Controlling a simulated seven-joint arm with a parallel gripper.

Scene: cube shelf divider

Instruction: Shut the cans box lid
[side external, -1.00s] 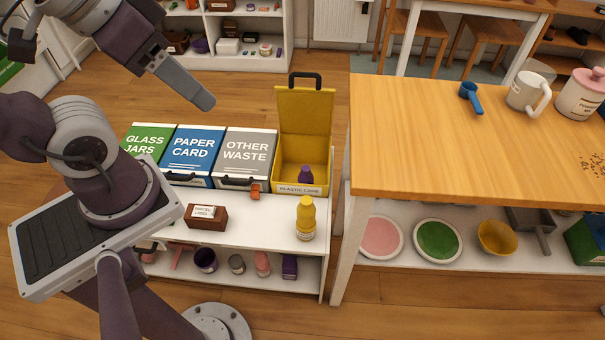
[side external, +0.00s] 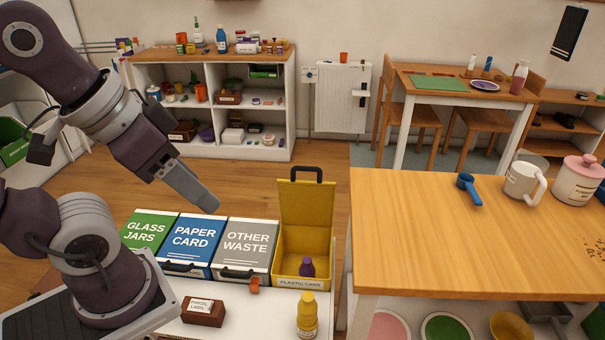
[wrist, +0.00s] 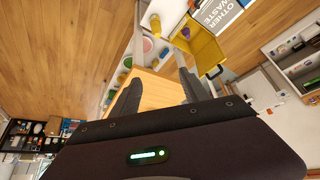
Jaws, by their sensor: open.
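The yellow plastic cans box (side external: 289,262) stands at the right end of a row of bins on the low white shelf. Its lid (side external: 307,206) is raised upright at the back, with a black handle (side external: 307,172) on top. A purple item (side external: 307,267) is inside the box. In the wrist view the yellow box (wrist: 208,50) shows beyond the fingers, at the upper right. My gripper (side external: 211,203) is in the air to the left of the lid, above the bins and apart from them. In the wrist view the two fingers of my gripper (wrist: 160,90) are spread, with nothing between them.
Closed glass jars (side external: 149,230), paper card (side external: 198,243) and other waste (side external: 248,247) bins stand left of the box. A yellow bottle (side external: 307,314) and brown parcel labels box (side external: 204,312) stand in front. A wooden table (side external: 420,235) is close on the right.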

